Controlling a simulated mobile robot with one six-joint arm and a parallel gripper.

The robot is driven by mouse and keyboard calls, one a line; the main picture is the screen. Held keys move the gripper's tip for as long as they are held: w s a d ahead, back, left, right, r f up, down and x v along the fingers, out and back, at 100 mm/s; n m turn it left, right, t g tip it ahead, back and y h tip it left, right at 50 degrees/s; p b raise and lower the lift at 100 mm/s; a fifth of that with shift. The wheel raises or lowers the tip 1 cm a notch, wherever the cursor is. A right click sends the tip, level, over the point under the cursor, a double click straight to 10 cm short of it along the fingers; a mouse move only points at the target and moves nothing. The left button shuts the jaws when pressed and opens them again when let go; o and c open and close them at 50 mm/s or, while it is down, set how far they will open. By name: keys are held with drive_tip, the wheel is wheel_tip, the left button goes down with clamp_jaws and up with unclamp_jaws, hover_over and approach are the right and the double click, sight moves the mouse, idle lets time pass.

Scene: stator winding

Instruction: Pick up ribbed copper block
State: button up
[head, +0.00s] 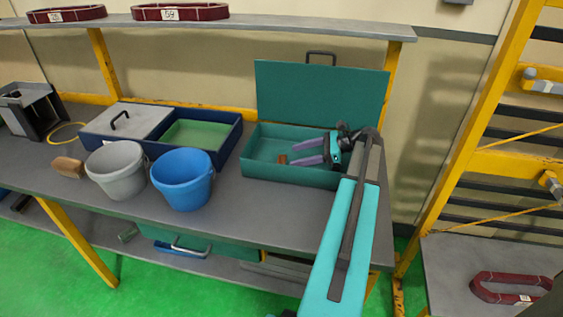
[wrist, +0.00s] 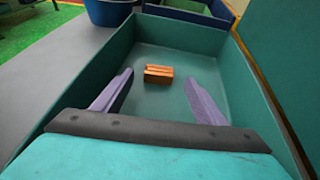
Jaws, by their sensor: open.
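The ribbed copper block (wrist: 158,74) lies on the floor of the open teal box (wrist: 146,51). In the head view the block (head: 283,159) shows as a small brown piece just left of my gripper's fingers. My gripper (head: 297,150) reaches into the teal box (head: 262,172) from the right. In the wrist view its two purple fingers (wrist: 158,95) are spread wide and empty. The block is beyond the fingertips, roughly centred between them, and not touched. Nothing hides the block in the wrist view.
The box's raised lid (head: 320,92) stands behind it, and its walls surround my fingers. A blue bucket (head: 182,180), a grey bucket (head: 117,170) and a dark blue case (head: 226,148) with a green compartment stand to the left. A brown brush-like item (head: 68,167) lies farther left.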

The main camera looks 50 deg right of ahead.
sight(282, 158)
drive_tip(key=shift+p+x, duration=0.85)
drive_tip(key=shift+x, duration=1.75)
drive_tip(key=shift+s, duration=0.1)
drive_tip(key=shift+r, duration=0.1)
drive_tip(key=c, duration=1.4)
